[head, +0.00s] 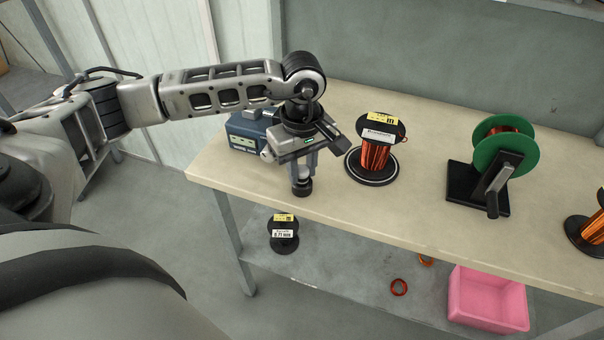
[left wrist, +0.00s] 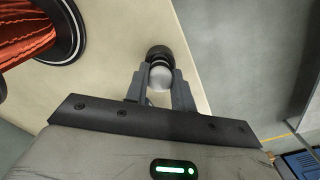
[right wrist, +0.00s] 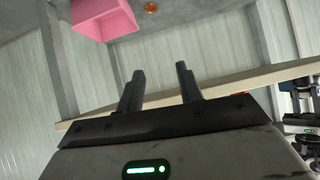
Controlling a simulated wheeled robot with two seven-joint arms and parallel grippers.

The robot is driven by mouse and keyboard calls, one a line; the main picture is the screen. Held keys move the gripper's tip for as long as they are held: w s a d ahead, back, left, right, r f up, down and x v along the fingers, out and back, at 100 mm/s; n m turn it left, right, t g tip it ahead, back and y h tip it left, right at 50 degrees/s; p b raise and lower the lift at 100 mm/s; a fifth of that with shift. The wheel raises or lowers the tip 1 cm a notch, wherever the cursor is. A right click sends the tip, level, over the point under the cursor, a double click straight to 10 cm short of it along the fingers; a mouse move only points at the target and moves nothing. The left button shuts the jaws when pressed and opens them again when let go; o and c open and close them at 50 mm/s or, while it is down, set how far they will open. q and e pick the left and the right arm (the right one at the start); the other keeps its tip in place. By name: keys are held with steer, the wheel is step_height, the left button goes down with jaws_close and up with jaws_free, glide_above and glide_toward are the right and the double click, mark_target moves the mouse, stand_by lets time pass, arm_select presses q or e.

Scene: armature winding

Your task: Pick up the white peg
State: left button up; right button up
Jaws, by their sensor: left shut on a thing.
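The white peg (left wrist: 161,76) sits between the fingers of my left gripper (left wrist: 160,82), with a round black part (left wrist: 158,52) at its far end. In the head view my left gripper (head: 303,172) points down near the front left edge of the table and is shut on the peg. Only a little white shows there, above the black part (head: 302,188); the fingers hide the rest. I cannot tell whether the black part touches the table. My right gripper (right wrist: 160,72) is open and empty in the right wrist view, and is out of the head view.
A blue device (head: 245,130) stands behind my left gripper on the table (head: 420,205). A copper wire spool (head: 376,155) is just right of it, then a green-flanged winder (head: 490,160). Below, a shelf holds a pink bin (head: 487,300) and a black spool (head: 283,235).

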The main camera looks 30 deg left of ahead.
mark_target(302, 168)
arm_select(q)
steer(key=shift+r, duration=0.15)
steer(key=shift+r, duration=0.3)
step_height(302, 168, up, 2)
steer(key=shift+r, duration=0.1)
steer(key=s+d+r+b, duration=0.1)
steer(key=s+d+r, duration=0.8)
steer(key=d+r, duration=0.1)
steer(key=shift+d+b, duration=0.35)
steer(key=shift+b, duration=0.05)
